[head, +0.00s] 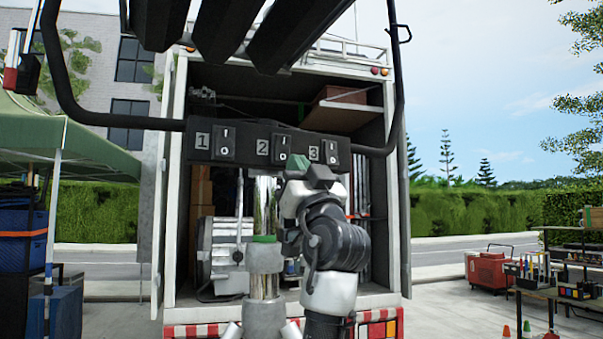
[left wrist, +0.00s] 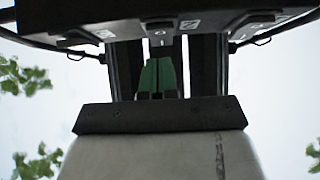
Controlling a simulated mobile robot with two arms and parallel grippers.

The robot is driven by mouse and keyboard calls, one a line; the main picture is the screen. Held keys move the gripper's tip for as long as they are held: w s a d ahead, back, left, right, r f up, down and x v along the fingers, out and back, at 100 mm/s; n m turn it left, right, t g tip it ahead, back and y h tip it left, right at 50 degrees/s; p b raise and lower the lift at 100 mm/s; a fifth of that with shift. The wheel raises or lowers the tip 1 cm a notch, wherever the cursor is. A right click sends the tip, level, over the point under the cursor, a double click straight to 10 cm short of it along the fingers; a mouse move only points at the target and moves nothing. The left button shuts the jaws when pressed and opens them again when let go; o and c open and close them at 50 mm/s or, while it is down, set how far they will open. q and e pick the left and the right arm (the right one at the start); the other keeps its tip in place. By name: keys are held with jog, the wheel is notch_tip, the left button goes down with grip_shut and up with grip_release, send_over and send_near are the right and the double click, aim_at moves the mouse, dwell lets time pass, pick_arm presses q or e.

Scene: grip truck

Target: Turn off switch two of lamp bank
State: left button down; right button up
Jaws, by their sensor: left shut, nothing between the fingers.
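The lamp bank's black switch box (head: 240,147) hangs across the middle of the head view, with switches labelled 1, 2 and 3. Switch two (head: 281,146) is the middle one, a dark rocker with white marks, right of its number plate. Its lower part is close to my gripper, and which way it is tipped is too small to tell. My left gripper (head: 297,164) is shut and empty, its green fingertips just below and right of switch two. In the left wrist view the green fingers (left wrist: 160,76) are together, pointing at the box (left wrist: 190,25). Contact cannot be told. My right gripper is not in view.
Switch one (head: 225,144) and switch three (head: 331,151) sit on either side. A black tube frame (head: 75,110) bends around the box, with dark lamp housings (head: 215,35) above. The open truck (head: 168,190) stands behind. A table with gear (head: 565,292) is far right.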

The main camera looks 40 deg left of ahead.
pick_arm(q)
jog(key=b+v, duration=0.5)
jog(key=v, duration=0.5)
jog(key=shift+a+f+b, duration=0.15)
jog(key=shift+f+b, duration=0.2)
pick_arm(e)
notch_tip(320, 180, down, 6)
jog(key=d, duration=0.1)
pick_arm(q)
jog(key=shift+w, duration=0.1)
